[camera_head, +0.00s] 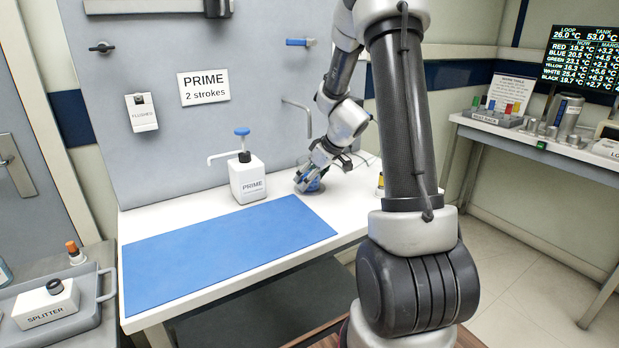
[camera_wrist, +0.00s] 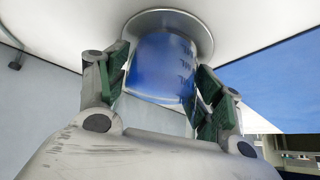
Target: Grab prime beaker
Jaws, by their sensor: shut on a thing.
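The prime beaker is a blue-looking cylinder with dark markings, seen in the wrist view (camera_wrist: 165,68) between my fingers. In the head view it shows as a small blue patch (camera_head: 312,185) on the white bench, partly hidden by my gripper (camera_head: 309,179). My gripper in the wrist view (camera_wrist: 163,88) has its green-padded fingers on both sides of the beaker and is shut on it. A round grey disc (camera_wrist: 198,25) shows at the beaker's far end, against the white surface. I cannot tell whether the beaker touches the bench.
The white PRIME pump bottle (camera_head: 247,178) with a blue top stands left of my gripper. A blue mat (camera_head: 225,250) covers the bench's front. A bent grey pipe (camera_head: 300,115) juts from the wall panel behind. A small yellow-and-black item (camera_head: 380,183) sits to the right.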

